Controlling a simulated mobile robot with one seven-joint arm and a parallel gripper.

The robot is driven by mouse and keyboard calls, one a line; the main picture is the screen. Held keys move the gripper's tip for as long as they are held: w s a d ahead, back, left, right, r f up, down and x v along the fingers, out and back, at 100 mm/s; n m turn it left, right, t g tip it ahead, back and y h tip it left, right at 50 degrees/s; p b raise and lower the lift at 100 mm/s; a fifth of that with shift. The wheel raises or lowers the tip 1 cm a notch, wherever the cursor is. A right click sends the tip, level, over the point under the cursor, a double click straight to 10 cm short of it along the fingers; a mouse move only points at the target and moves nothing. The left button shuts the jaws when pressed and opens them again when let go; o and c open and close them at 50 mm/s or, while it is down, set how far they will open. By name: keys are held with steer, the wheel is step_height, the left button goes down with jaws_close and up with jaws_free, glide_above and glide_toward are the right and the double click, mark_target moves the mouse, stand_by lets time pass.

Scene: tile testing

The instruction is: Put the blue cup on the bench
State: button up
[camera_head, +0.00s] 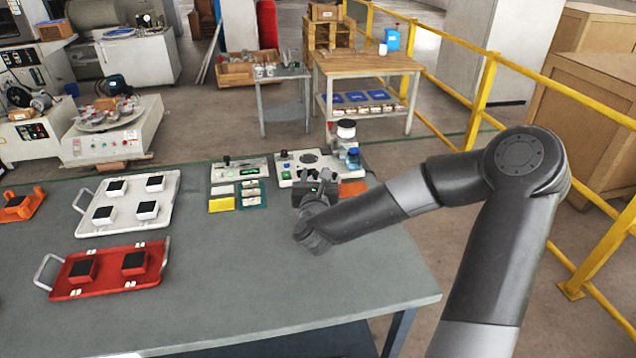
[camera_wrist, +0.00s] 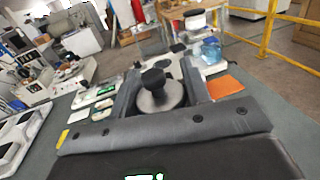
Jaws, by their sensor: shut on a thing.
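The blue cup (camera_head: 352,158) is a small see-through blue vessel at the back right of the grey bench (camera_head: 250,290), by the right end of a white device. It also shows in the wrist view (camera_wrist: 211,50), apart from my gripper and to the right of it. My gripper (camera_head: 318,188) is over the bench in front of the device. In the wrist view my gripper (camera_wrist: 160,88) is shut on a round grey metal piece with a black knob (camera_wrist: 156,92). The lower part of this piece is hidden by my gripper.
The white device (camera_head: 292,180) and a black-and-white cylinder (camera_head: 345,132) stand near the cup, with an orange pad (camera_head: 353,189) to the right. A white tray (camera_head: 125,222) and a red tray (camera_head: 108,288) hold black-topped blocks. The bench's front right is clear.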

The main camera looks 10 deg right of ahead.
steer(key=w+d+n+y, duration=0.3)
steer(key=w+d+y, duration=0.2)
steer(key=w+d, duration=1)
steer(key=shift+s+d+f, duration=0.1)
steer(key=shift+d+f, duration=0.15)
steer(key=shift+f, duration=1.6)
steer(key=shift+s+d+f, duration=0.1)
steer(key=shift+d+f, duration=0.1)
steer(key=shift+f, duration=1.6)
steer(key=shift+d+f, duration=0.25)
steer(key=shift+f, duration=1.6)
steer(key=shift+f, duration=0.35)
steer(key=o, duration=1.2)
steer(key=shift+o, duration=0.2)
steer(key=shift+f, duration=0.1)
steer(key=shift+s, duration=0.15)
